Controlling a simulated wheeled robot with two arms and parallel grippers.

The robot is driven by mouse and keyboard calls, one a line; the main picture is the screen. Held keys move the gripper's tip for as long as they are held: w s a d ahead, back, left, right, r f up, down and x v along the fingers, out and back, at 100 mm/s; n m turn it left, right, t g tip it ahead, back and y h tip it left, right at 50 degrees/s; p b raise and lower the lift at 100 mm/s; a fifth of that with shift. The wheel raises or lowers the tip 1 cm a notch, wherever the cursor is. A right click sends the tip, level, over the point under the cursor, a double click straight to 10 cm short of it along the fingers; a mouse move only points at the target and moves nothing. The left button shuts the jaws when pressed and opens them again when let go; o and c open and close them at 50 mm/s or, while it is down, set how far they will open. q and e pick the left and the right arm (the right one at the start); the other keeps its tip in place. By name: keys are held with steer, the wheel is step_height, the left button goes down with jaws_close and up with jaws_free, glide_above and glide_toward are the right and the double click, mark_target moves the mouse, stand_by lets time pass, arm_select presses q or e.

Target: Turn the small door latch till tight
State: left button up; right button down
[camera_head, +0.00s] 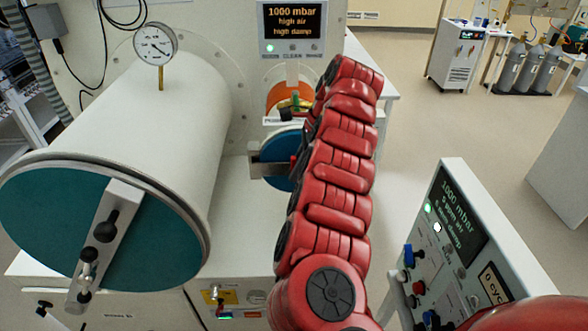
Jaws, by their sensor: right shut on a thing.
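The small door (277,182) is a blue disc on the small round port in the middle of the view, and it looks closed. Its latch (256,160) is a grey metal bar across the disc; its left end shows. My right arm reaches up from the bottom and covers the right side of the door. My right gripper (297,163) is mostly hidden by that arm, at the right part of the latch, and is shut on it. How far the latch is turned cannot be told. My left gripper is not in view.
A large white cylinder with a teal door (45,215) and its own latch bar (103,240) fills the left. A gauge (155,43) stands on it. A display (292,28) is behind the small port. A control panel (460,230) stands close at right. Open floor lies beyond.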

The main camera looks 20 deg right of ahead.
steer(key=y, duration=0.2)
steer(key=t+y, duration=0.1)
steer(key=y, duration=0.2)
steer(key=f+t+y, duration=0.1)
steer(key=y, duration=0.2)
steer(key=shift+s+d+f, duration=0.1)
steer(key=shift+s+d, duration=0.1)
steer(key=shift+d, duration=0.15)
steer(key=shift+y, duration=0.3)
